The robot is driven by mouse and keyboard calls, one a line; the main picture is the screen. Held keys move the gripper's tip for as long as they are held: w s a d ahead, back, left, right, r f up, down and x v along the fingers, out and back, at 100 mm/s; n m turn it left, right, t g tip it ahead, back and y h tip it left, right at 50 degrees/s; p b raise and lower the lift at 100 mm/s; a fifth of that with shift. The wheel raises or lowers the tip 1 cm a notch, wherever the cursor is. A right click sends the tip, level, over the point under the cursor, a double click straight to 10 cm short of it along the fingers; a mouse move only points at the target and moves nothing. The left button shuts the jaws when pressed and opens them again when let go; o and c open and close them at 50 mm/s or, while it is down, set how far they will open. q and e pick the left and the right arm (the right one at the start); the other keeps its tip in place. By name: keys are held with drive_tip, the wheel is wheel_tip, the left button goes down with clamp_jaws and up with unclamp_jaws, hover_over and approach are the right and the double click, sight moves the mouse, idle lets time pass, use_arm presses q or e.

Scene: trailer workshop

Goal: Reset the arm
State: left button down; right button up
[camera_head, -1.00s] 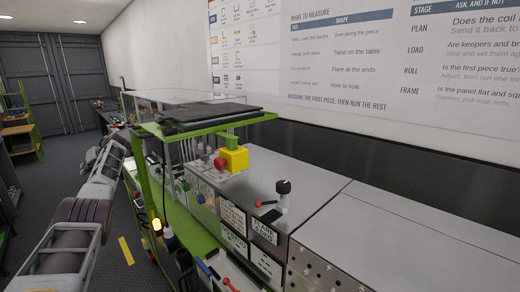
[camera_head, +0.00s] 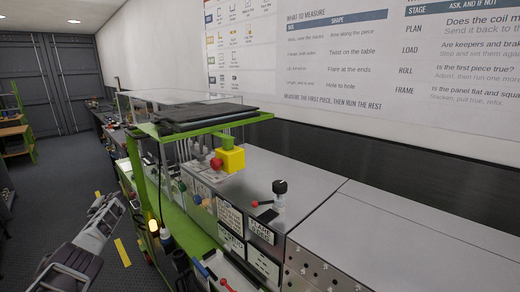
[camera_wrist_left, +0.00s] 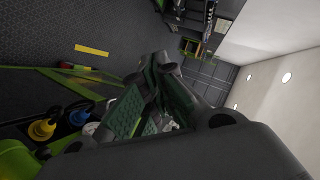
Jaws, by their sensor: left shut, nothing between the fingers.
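My left arm enters the head view from the lower left, and its gripper (camera_head: 112,212) is over the floor, left of the green-framed machine (camera_head: 136,160). The gripper is shut and empty, and apart from the machine. In the left wrist view its dark fingers (camera_wrist_left: 155,85) are close together, with nothing between them. My right gripper is in no view.
The machine carries a yellow box with a red button (camera_head: 231,159), a black-knobbed lever (camera_head: 279,190) and several labels. A grey cabinet top (camera_head: 400,235) extends right. Open floor (camera_head: 65,165) with yellow tape (camera_head: 122,252) lies left. Dark doors (camera_head: 45,85) stand behind.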

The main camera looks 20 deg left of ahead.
use_arm(q)
drive_tip(key=s+d+f+m+t, duration=0.1)
drive_tip(key=s+f+m, duration=0.3)
drive_tip(key=f, duration=0.8)
drive_tip(key=s+d+f+m+t+h, duration=0.1)
drive_tip(key=s+d+f+m+h, duration=0.2)
drive_tip(key=s+f, duration=0.8)
drive_tip(key=s+d+f+m+t+h, duration=0.1)
drive_tip(key=s+d+f+m, duration=0.35)
drive_tip(key=s+f, duration=0.65)
drive_tip(key=s+d+f+h, duration=0.2)
drive_tip(key=s+d+f, duration=0.1)
drive_tip(key=d+f, duration=0.65)
drive_tip(key=s+d+f+n+g+h, duration=0.1)
drive_tip(key=s+d+f, duration=0.35)
drive_tip(key=d, duration=0.75)
drive_tip(key=s+d+f+h, duration=0.1)
drive_tip(key=d+f+h, duration=0.1)
drive_tip(key=d+f, duration=0.8)
drive_tip(key=d+f+h+b, duration=0.1)
drive_tip(key=d+f, duration=0.2)
drive_tip(key=d, duration=0.9)
drive_tip(key=s+d+f+n+h+b, duration=0.1)
drive_tip(key=d+f, duration=0.2)
drive_tip(key=d, duration=0.9)
drive_tip(key=s+d+f+n+h+b, duration=0.1)
drive_tip(key=d+f, duration=0.3)
drive_tip(key=d, duration=0.8)
drive_tip(key=shift+d+h+b, duration=0.3)
drive_tip(key=shift+h+b, duration=0.3)
